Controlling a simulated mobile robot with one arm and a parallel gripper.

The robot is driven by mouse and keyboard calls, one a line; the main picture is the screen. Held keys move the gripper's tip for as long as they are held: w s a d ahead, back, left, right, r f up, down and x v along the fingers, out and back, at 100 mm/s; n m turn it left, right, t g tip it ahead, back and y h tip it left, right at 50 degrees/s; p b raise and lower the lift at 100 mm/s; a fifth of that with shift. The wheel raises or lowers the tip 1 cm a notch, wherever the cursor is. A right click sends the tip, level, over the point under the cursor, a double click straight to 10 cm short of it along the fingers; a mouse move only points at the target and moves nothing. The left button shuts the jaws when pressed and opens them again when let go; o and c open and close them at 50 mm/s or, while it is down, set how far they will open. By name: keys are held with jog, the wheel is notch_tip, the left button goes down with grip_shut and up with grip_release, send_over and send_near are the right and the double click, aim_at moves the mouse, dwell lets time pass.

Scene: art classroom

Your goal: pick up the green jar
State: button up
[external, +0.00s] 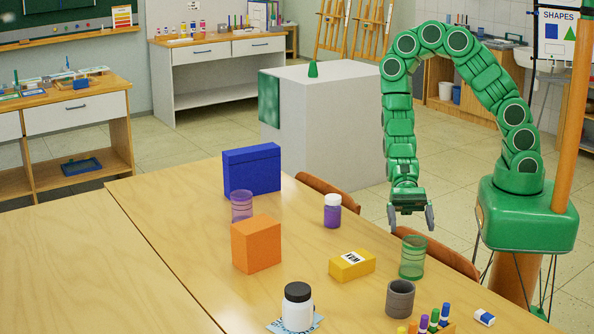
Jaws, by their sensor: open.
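The green jar (413,257) is a see-through green cylinder standing upright on the wooden table, near its right edge. My gripper (411,216) points down above the table's right side, a little above the green jar in the picture. Its two grey fingers are spread and nothing is between them. The gap in depth between the fingers and the jar is hard to tell.
Close to the jar stand a grey cup (400,299) and a yellow box (352,265). A purple bottle (332,211), orange box (256,244), purple jar (242,205), blue box (251,169) and white bottle (297,307) stand further left. Chair backs (440,256) line the table edge.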

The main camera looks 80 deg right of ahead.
aim_at(416, 254)
jog(key=shift+x, duration=3.9)
jog(key=shift+w, duration=0.1)
jog(key=c, duration=1.3)
